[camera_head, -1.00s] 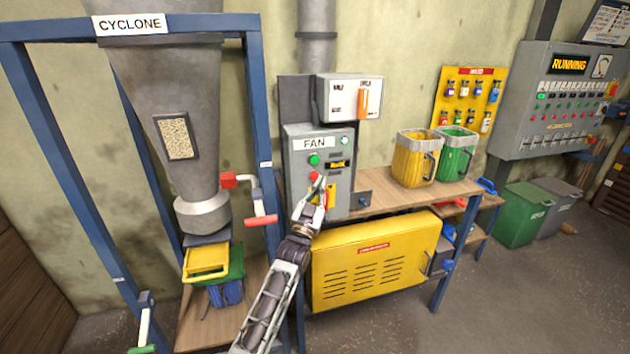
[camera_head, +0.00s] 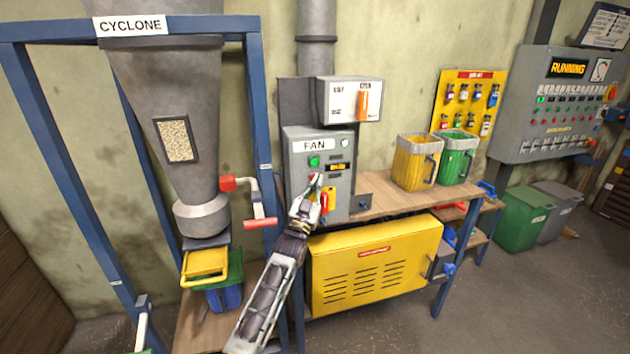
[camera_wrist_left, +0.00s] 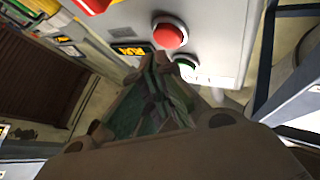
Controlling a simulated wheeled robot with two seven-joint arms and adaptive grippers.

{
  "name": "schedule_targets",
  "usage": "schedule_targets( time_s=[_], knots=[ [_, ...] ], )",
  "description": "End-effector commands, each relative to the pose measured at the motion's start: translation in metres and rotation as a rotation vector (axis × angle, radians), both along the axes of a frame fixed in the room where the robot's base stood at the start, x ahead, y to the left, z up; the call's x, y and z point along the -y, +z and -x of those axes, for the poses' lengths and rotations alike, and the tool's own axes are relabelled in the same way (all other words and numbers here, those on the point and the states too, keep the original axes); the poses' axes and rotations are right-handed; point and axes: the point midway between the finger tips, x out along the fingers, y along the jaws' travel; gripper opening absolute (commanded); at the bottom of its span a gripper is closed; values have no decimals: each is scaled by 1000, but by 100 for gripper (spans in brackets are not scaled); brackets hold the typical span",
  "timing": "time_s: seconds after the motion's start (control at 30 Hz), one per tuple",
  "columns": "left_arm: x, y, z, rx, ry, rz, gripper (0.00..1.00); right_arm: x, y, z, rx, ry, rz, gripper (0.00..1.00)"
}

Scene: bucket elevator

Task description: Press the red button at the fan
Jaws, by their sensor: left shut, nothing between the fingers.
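The grey fan box (camera_head: 296,172), labelled FAN, stands on the bench in the middle of the head view. Its red button (camera_head: 312,176) sits below a green button (camera_head: 314,161). My right gripper is not in view.
A red-yellow switch (camera_head: 327,203) is close beside the gripper on the fan box. A red-handled valve (camera_head: 260,223) on the cyclone frame is to the left. Yellow (camera_head: 414,165) and green (camera_head: 457,160) buckets stand on the bench to the right. A yellow vented cabinet (camera_head: 372,292) is below.

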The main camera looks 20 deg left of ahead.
Motion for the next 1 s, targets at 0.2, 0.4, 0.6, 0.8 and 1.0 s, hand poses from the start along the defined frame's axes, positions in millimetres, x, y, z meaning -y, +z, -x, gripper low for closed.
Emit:
schedule_targets(
  time_s=[0.2,0.4,0.6,0.8,1.0],
  knots=[
    [0,0,0,0,0,0,0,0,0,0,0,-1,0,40],
    [0,0,0,0,0,0,0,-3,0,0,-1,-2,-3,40],
    [0,0,0,0,0,0,0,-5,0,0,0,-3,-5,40],
    [0,0,0,0,0,0,0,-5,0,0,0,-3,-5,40],
    [-1,0,-1,0,0,0,0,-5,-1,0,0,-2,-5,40]
  ],
)
